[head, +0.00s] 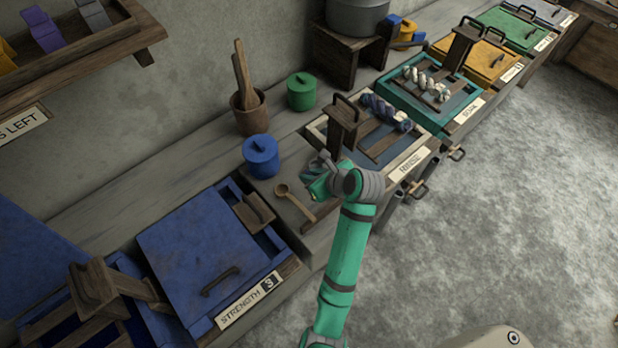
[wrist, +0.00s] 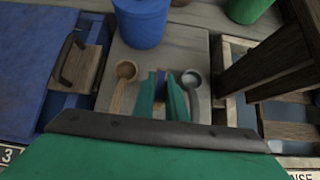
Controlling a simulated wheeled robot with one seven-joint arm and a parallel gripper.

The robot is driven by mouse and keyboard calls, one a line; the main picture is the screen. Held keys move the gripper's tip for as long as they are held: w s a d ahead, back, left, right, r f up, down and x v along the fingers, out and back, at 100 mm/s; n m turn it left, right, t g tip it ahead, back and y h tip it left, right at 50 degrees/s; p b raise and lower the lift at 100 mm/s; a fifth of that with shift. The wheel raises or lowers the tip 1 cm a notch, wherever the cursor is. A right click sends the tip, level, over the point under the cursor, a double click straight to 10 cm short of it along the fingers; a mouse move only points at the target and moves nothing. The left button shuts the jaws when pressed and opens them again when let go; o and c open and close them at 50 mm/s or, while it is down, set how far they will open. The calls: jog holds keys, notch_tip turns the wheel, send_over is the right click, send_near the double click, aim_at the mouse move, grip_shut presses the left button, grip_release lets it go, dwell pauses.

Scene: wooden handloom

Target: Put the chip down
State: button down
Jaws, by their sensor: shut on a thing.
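My gripper (head: 317,184) hangs over the grey stone slab between the blue-lidded vat and the RINSE vat; it also shows in the wrist view (wrist: 162,88). Its teal fingers are shut on a small chip (wrist: 160,78), of which only a thin blue-purple edge shows between the fingers. The rest of the chip is hidden by the fingers, and I cannot make it out in the head view. I cannot tell whether the chip touches the slab (wrist: 148,52).
A wooden spoon (wrist: 126,72) lies left of the fingers and a grey spoon (wrist: 191,82) right. A blue pot (head: 261,156) and green pot (head: 301,92) stand behind. The blue vat lid (head: 205,255) is left; the RINSE vat (head: 402,168) with its upright wooden post is right.

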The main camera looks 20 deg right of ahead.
jog(key=shift+w+f, duration=0.1)
jog(key=shift+f, duration=1.5)
jog(key=shift+f, duration=0.1)
jog(key=c, duration=1.8)
grip_release()
jog(key=shift+o, duration=0.2)
jog(key=shift+r, duration=0.2)
jog(key=v, duration=1.2)
jog(key=shift+f, duration=0.15)
